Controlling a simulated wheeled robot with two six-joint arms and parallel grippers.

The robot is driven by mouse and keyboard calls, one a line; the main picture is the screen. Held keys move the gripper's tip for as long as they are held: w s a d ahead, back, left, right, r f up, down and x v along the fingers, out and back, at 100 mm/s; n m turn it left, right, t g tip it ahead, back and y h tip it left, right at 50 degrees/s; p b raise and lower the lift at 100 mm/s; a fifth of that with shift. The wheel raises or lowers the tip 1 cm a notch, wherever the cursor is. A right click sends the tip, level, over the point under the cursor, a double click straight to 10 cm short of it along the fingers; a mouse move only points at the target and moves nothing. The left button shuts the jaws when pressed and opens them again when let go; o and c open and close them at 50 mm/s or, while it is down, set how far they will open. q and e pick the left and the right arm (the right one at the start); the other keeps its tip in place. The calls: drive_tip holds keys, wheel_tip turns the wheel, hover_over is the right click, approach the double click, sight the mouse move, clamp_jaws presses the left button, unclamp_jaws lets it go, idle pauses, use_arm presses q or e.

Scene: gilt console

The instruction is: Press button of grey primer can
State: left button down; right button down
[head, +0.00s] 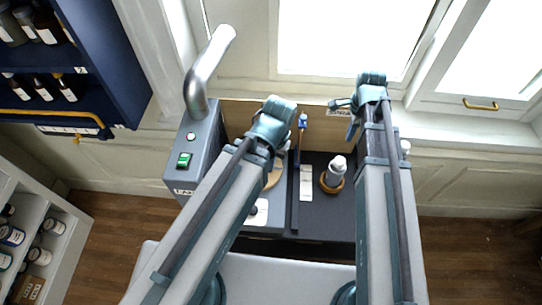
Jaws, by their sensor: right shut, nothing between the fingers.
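A small grey can with a white top (337,170) stands upright in a tan ring on the dark surface of the console, between my two arms. It looks like the grey primer can; no label can be read, and its button is too small to make out. My left gripper is hidden.
A grey box with a bent metal pipe (205,75) and a green switch (184,160) stands on the left. A dark divider (296,185) runs left of the can. A white-topped item (405,147) is partly hidden by my right arm. Windows are behind.

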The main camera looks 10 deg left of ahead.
sight(340, 160)
drive_tip(key=shift+w+d+r+p, duration=0.1)
drive_tip(key=shift+r+p, duration=0.4)
drive_tip(key=shift+p, duration=0.05)
wheel_tip(340, 160, down, 14)
drive_tip(key=b, duration=1.4)
